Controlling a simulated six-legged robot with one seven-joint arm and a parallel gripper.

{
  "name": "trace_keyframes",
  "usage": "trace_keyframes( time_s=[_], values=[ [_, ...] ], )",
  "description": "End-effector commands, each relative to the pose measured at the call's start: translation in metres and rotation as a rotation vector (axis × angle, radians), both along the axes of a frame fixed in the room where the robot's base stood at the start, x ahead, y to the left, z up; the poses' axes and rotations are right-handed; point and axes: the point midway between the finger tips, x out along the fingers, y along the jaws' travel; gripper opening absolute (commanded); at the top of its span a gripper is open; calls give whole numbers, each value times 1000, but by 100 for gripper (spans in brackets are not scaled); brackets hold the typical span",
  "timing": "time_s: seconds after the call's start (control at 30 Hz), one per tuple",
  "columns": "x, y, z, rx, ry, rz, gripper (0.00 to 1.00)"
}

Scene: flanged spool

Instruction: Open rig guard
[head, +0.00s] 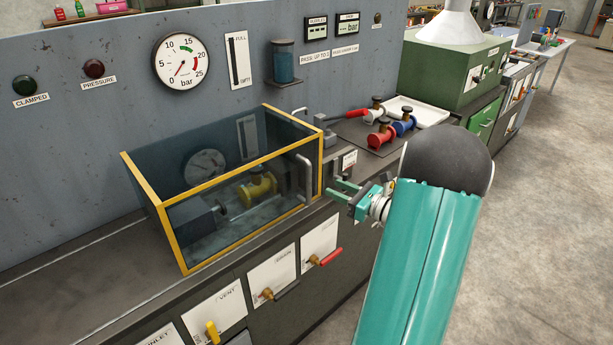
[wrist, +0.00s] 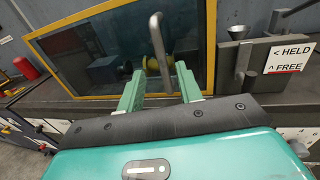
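The rig guard (head: 232,165) is a clear box with a yellow frame on the bench, shut over a yellow flanged spool (head: 258,187). Its grey bar handle (head: 305,176) is on the front panel near the right edge. My gripper (head: 338,191) is open, just right of and in front of the handle in the head view. In the wrist view the handle (wrist: 158,45) shows upright beyond and between the two spread fingers (wrist: 158,88). The fingers do not appear closed on it; exact contact cannot be told. The spool (wrist: 156,60) shows dimly through the panel.
A lever with a HELD/FREE label (wrist: 288,55) stands right of the guard. Labelled valve handles (head: 325,257) project from the bench front. Open floor lies right.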

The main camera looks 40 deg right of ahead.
Motion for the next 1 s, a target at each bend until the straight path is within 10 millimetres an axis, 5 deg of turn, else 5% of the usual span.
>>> trace_keyframes(
  time_s=[0.5,0.9,1.0],
  values=[
    [96,21,0,0,1,6,35],
    [105,22,0,-1,1,6,35],
    [105,22,0,-1,1,6,16]
  ],
)
